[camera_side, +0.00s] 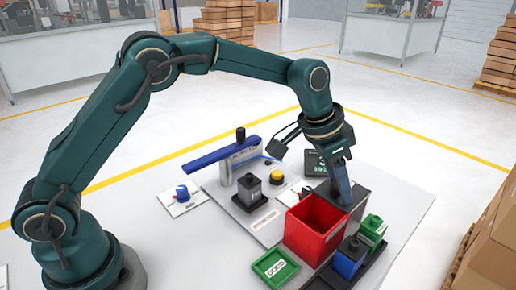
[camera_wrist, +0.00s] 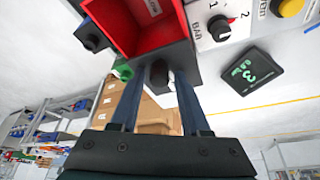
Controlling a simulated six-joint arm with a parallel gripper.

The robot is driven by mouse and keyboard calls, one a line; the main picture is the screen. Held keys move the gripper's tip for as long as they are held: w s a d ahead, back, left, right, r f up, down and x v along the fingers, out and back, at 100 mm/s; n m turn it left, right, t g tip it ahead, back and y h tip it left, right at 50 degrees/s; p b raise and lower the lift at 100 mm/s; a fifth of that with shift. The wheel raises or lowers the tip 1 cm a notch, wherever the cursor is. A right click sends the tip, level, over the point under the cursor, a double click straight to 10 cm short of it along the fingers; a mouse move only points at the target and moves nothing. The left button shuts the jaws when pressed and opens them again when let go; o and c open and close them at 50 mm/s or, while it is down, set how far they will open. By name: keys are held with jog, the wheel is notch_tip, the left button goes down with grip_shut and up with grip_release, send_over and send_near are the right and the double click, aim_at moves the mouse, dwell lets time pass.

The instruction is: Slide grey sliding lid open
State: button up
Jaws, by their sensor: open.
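The grey sliding lid (camera_side: 357,193) is a dark grey slab beside the open red box (camera_side: 315,228) in the side view. In the wrist view the lid (camera_wrist: 190,62) lies along the edge of the red box (camera_wrist: 150,25), and a dark knob (camera_wrist: 158,73) stands out from it. My gripper (camera_side: 345,200) points down at the lid in the side view. In the wrist view my gripper (camera_wrist: 155,90) is open, with a finger on each side of the knob. Contact with the knob cannot be told. The fingers hide part of the lid.
A green block (camera_side: 372,229) and a blue block (camera_side: 350,257) stand in front of the red box. A blue lever (camera_side: 220,154), a yellow button (camera_side: 277,176) and a dark display (camera_side: 316,162) stand behind.

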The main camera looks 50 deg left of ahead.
jog(key=shift+r, duration=3.4)
jog(key=shift+w, duration=0.1)
jog(key=shift+a+r, duration=0.15)
jog(key=shift+r, duration=0.15)
jog(key=s+a+r+n+t, duration=0.2)
jog(key=s+a+r+t, duration=0.1)
jog(key=s+a+r, duration=0.6)
jog(key=s+a+f+n+y, duration=0.1)
jog(key=s+f+n, duration=0.1)
jog(key=s+f, duration=0.3)
jog(key=s+a+f+n+g+y, duration=0.1)
jog(key=s+f, duration=0.4)
jog(key=s, duration=0.5)
jog(key=shift+s+a+f+n, duration=0.4)
jog(key=shift+a+n, duration=0.1)
jog(key=shift+a, duration=0.2)
